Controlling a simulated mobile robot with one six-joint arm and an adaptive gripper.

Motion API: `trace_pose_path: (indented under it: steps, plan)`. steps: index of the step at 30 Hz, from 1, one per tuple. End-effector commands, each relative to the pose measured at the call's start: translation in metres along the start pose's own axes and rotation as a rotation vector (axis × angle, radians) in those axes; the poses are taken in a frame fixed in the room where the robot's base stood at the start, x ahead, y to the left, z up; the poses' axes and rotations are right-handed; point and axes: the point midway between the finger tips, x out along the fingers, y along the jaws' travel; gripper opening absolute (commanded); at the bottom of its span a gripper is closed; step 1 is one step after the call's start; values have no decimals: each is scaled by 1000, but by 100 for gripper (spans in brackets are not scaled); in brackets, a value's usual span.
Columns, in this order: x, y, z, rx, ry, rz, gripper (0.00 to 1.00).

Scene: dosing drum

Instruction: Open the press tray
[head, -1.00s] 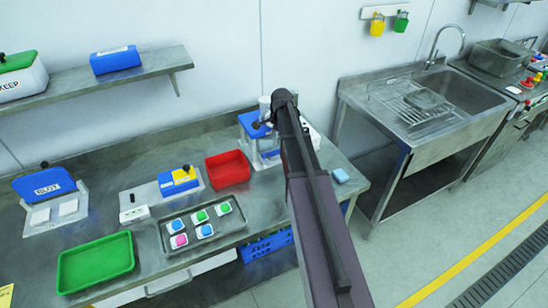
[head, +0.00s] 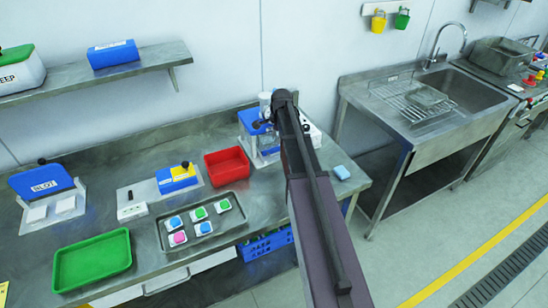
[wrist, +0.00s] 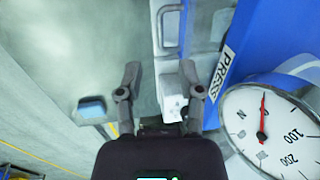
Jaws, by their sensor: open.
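The press (head: 250,122) is a blue and pale-grey device at the back of the bench, partly hidden behind my arm in the head view. In the wrist view, its blue body (wrist: 262,32) carries a PRESS label, with a round white dial (wrist: 268,128) below right. A pale block (wrist: 171,95) shows beside the press, near my right finger; I cannot tell whether it is the tray's handle or whether the finger touches it. My gripper (wrist: 160,68) is open, its two fingers apart. In the head view my arm hides the gripper and the tray.
A red tray (head: 227,166) stands left of the press. A metal tray (head: 238,222) with several coloured pieces lies in front. A blue sponge (head: 342,173) lies near the bench's right end. A sink (head: 470,95) stands farther right.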

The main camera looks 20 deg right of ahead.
Motion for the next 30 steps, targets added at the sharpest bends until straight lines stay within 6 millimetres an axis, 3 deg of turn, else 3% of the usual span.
trace_pose_path:
  steps: [30]
  plan:
    - [85, 0, 0, 0, 0, 0, 48]
